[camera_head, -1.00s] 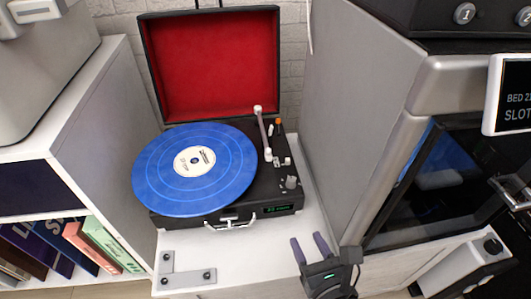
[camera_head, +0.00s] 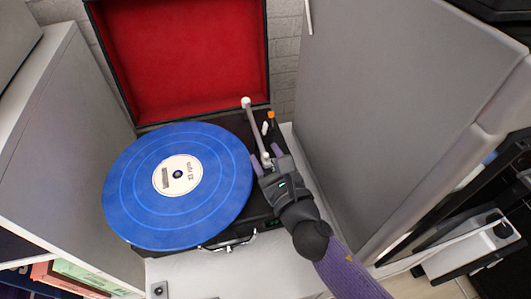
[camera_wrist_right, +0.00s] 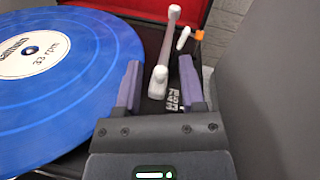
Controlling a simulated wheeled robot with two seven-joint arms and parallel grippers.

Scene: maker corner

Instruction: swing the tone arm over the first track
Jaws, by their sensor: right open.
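The record player is a black case with its red-lined lid (camera_head: 185,50) standing open. A blue record (camera_head: 135,190) with a white label lies on it, also in the right wrist view (camera_wrist_right: 75,95). The pale tone arm (camera_head: 255,128) lies to the right of the record, off its surface. My right gripper (camera_head: 265,158) is over the tone arm's near end, fingers open. In the right wrist view the tone arm (camera_wrist_right: 165,50) lies between the two purple fingers (camera_wrist_right: 160,85), with gaps on both sides. My left gripper is not in view.
A small orange-tipped part (camera_head: 271,115) and a white lever (camera_head: 265,128) are right of the tone arm. A tall grey cabinet wall (camera_head: 375,110) stands close on the right, a white shelf unit (camera_head: 65,150) on the left.

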